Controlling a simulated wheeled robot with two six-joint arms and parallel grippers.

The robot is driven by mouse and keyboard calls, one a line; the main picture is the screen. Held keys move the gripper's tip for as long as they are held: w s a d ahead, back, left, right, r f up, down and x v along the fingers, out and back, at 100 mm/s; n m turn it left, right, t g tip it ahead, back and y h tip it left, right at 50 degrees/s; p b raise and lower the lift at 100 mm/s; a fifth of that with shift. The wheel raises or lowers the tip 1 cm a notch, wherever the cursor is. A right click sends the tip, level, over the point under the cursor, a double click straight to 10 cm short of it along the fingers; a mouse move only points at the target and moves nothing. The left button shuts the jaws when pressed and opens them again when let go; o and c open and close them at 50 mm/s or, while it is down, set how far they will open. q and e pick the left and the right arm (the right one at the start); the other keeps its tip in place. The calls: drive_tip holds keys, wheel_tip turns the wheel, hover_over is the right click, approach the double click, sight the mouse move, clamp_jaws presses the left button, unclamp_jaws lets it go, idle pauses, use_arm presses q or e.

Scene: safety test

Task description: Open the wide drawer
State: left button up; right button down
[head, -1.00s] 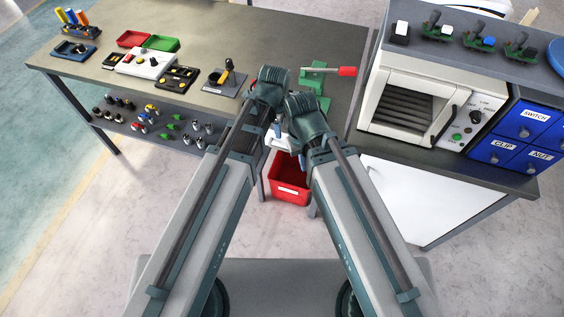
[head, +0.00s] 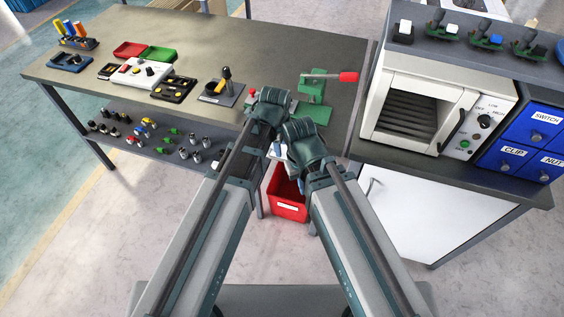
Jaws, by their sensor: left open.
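No drawer in view is marked as wide. A white front panel (head: 425,212) with a slanted metal handle (head: 372,187) at its upper left sits under the right bench; I cannot tell whether it is a drawer or a door. Small blue drawers (head: 527,135) labelled SWITCH, CLIP and NUT stand on that bench, all shut. My left gripper (head: 279,151) is open and mostly hidden between my two arms, in front of the benches and apart from the panel and blue drawers. My right gripper is hidden behind its own arm.
A red bin (head: 288,207) stands on the floor beyond my arms. The left bench (head: 215,40) holds trays, a green press (head: 315,95) with a red handle and small parts. An oven (head: 425,105) stands on the right bench (head: 460,175). Floor is clear before the white panel.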

sight(282, 160)
use_arm(q)
drive_tip(key=f+b, duration=0.2)
drive_tip(key=w+f+b, duration=0.1)
drive_tip(key=f+b, duration=0.1)
drive_tip(key=f, duration=0.1)
drive_tip(key=f+b, duration=0.2)
drive_tip(key=f, duration=0.1)
drive_tip(key=shift+w+d+b, duration=0.2)
drive_tip(key=shift+w+b, duration=0.05)
drive_tip(key=shift+b, duration=0.15)
drive_tip(key=shift+r, duration=0.1)
drive_tip(key=shift+c, duration=0.2)
clamp_jaws()
idle(0.7)
